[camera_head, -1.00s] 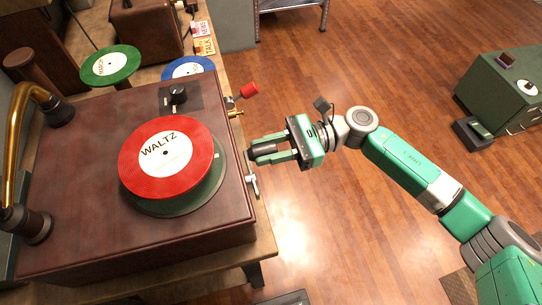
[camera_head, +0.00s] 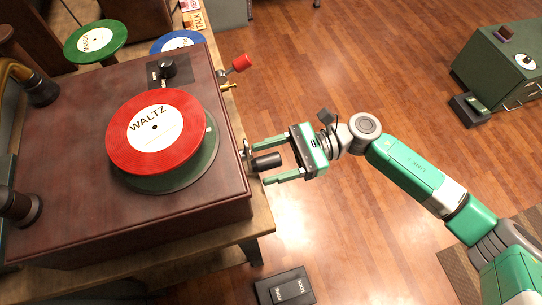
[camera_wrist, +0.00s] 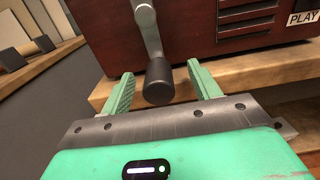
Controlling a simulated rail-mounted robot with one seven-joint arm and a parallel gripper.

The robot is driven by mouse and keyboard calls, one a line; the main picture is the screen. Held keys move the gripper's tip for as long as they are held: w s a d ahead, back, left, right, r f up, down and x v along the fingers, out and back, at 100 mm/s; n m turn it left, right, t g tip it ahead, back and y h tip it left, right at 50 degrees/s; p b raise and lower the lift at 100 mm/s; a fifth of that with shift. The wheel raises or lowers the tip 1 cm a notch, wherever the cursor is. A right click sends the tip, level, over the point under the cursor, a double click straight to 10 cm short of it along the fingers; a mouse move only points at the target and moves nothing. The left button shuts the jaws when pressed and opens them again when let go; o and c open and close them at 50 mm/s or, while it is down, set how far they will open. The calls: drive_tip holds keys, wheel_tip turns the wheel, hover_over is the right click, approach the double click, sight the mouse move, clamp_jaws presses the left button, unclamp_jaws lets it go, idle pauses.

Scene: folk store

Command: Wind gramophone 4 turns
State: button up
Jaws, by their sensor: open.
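The gramophone is a dark wooden box (camera_head: 60,190) with a red WALTZ record (camera_head: 184,145) on its green turntable. Its metal crank (camera_head: 246,152) is on the box's right side and ends in a black knob (camera_head: 267,161). My gripper (camera_head: 261,164) is open, with one finger on each side of the knob. In the wrist view, the crank arm (camera_wrist: 148,28) hangs down to the knob (camera_wrist: 159,82), which sits between my open fingers (camera_wrist: 159,88) with gaps on both sides.
A red-tipped lever (camera_head: 241,63) and a small brass part (camera_head: 229,87) stick out above the crank. A green record (camera_head: 95,41) and a blue record (camera_head: 177,42) lie behind. A black pedal (camera_head: 285,288) lies on the open floor.

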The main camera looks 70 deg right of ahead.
drive_tip(key=b+v, duration=0.2)
drive_tip(key=v, duration=0.7)
drive_tip(key=shift+b, duration=0.4)
idle(0.5)
